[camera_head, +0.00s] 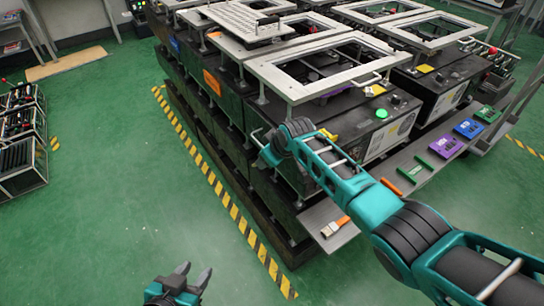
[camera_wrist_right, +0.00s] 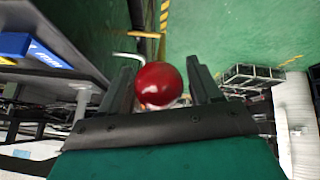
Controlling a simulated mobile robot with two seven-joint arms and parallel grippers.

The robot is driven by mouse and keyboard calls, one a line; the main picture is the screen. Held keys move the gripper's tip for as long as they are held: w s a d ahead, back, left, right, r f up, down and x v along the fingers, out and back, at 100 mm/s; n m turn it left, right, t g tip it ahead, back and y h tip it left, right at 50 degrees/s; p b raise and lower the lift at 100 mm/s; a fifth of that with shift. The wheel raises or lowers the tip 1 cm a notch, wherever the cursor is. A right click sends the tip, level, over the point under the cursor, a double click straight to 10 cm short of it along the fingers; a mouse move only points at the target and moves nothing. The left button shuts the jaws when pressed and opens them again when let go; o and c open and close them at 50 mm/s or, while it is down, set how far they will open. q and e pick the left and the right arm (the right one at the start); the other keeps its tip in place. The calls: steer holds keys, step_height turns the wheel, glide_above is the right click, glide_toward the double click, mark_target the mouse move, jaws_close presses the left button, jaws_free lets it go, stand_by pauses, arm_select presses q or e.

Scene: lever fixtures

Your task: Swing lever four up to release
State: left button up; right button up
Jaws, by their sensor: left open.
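A glossy red ball knob (camera_wrist_right: 158,84) shows in the right wrist view between the two fingers of my right gripper (camera_wrist_right: 161,88). The fingers stand on either side of it, with a thin gap at its right; whether they press on it is unclear. No lever number shows, and I cannot tell which lever the knob belongs to. In the head view my right arm reaches up to the front of the dark machine row (camera_head: 400,115), and its gripper is not clearly visible. My left gripper (camera_head: 194,272) is open and empty above the green floor at the bottom.
A shelf (camera_head: 405,168) along the machine front carries a brush (camera_head: 335,227), green pieces (camera_head: 409,173) and a purple block (camera_head: 446,146). A yellow-black floor strip (camera_head: 222,190) runs beside the machines. Crates (camera_head: 22,135) stand far left. The floor between is clear.

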steer(key=shift+o, duration=0.4)
steer(key=shift+d+f, duration=0.1)
steer(key=shift+d, duration=0.05)
steer(key=shift+s, duration=0.1)
steer(key=shift+s+r, duration=0.1)
steer(key=shift+r, duration=0.1)
steer(key=p+v, duration=0.3)
steer(key=v, duration=0.2)
steer(key=shift+d+r, duration=0.1)
steer(key=shift+r, duration=0.05)
steer(key=v, duration=0.7)
